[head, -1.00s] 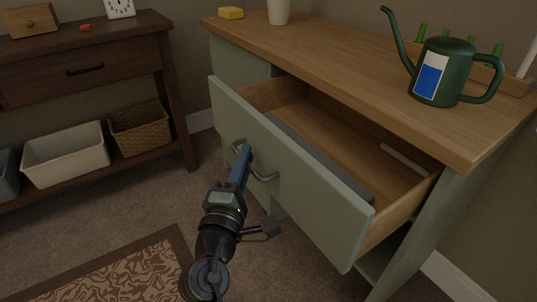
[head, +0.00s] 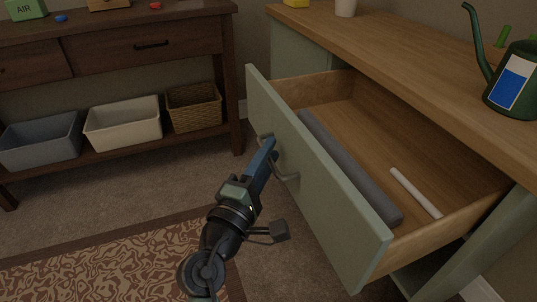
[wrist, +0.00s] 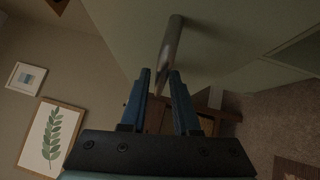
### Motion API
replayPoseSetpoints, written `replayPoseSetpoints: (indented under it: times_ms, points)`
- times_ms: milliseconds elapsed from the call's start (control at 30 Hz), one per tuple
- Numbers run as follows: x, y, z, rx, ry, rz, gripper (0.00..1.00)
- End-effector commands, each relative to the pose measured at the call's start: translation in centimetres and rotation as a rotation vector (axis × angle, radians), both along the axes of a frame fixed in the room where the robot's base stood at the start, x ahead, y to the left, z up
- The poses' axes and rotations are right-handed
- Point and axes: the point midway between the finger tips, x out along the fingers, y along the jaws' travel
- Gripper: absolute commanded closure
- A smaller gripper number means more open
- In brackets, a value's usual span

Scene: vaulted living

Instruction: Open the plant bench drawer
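The plant bench (head: 420,55) has a wooden top and sage-green front at the right of the head view. Its drawer (head: 315,185) is pulled well out, with the wooden inside showing. My gripper (head: 268,150) is at the metal bar handle (head: 290,177) on the drawer front. The exact finger contact is hard to see.
A long grey bar (head: 345,165) and a white stick (head: 415,192) lie in the drawer. A green watering can (head: 512,80) stands on the bench top. A dark console table (head: 150,50) with baskets stands left. A patterned rug (head: 120,265) lies on the carpet.

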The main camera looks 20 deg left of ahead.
Motion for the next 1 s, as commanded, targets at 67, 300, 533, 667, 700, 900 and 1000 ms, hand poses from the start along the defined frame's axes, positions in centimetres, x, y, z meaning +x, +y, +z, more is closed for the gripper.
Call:
replayPoseSetpoints:
  times_ms: [67,300,533,667,700,900,1000]
  points:
    - [0.0,0.0,0.0,0.0,0.0,0.0,0.57]
    - [0.0,0.0,0.0,0.0,0.0,0.001,0.57]
    - [-1.6,0.3,-0.2,0.0,0.003,0.004,0.57]
    - [-4.1,0.7,-0.5,-0.001,0.004,0.004,0.57]
    - [-5.0,0.8,-0.6,-0.001,0.005,0.003,0.57]
    - [-9.1,1.4,-1.2,-0.001,0.004,0.003,0.57]
    - [-10.7,1.7,-1.4,-0.001,0.003,0.003,0.57]
